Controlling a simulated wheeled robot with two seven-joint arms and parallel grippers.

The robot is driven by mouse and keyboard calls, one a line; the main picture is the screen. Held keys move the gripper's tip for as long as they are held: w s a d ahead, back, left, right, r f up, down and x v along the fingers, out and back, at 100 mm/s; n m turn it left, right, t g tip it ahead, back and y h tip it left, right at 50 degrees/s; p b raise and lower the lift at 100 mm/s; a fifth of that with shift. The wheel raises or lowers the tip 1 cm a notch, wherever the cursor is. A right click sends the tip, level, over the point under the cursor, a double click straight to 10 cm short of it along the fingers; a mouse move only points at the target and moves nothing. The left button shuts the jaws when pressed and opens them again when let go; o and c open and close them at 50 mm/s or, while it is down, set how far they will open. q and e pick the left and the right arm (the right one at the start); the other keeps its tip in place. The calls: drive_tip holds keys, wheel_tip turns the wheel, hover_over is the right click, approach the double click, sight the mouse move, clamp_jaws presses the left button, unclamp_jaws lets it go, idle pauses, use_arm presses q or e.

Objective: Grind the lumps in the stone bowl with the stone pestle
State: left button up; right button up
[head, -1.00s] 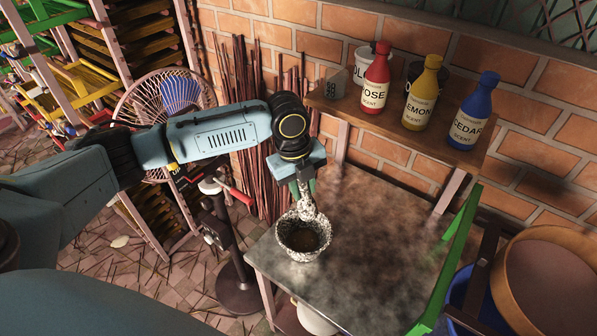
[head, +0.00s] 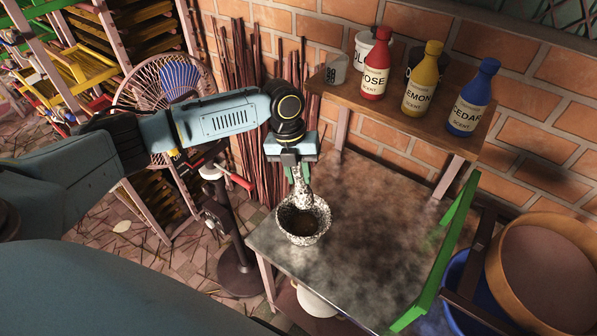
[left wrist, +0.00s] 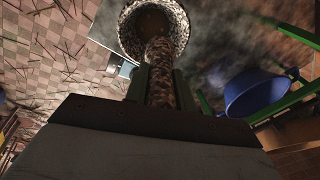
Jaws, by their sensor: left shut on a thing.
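The speckled stone bowl (head: 303,238) stands upright near the left edge of the metal table (head: 375,260). The speckled stone pestle (head: 301,188) is held by my left gripper (head: 293,168), which is shut on its upper part. The pestle hangs down with its lower end at the bowl's mouth. In the left wrist view the pestle (left wrist: 160,75) runs from between the fingers toward the bowl (left wrist: 183,28). Brown material (head: 301,223) shows inside the bowl, but single lumps cannot be made out. My right gripper is not in view.
A wooden shelf (head: 400,118) at the back holds red (head: 375,72), yellow (head: 422,85) and blue (head: 472,105) scent bottles. A green bar (head: 436,255) edges the table's right side. The tabletop right of the bowl is clear.

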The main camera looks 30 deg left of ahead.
sight(299, 184)
use_arm(q)
wheel_tip(299, 184, down, 4)
drive_tip(key=b, duration=0.3)
drive_tip(key=shift+b, duration=0.35)
drive_tip(key=shift+f+b, duration=1.45)
drive_tip(key=shift+f, duration=1.55)
drive_tip(key=shift+f+b, duration=0.3)
drive_tip(key=shift+f, duration=0.3)
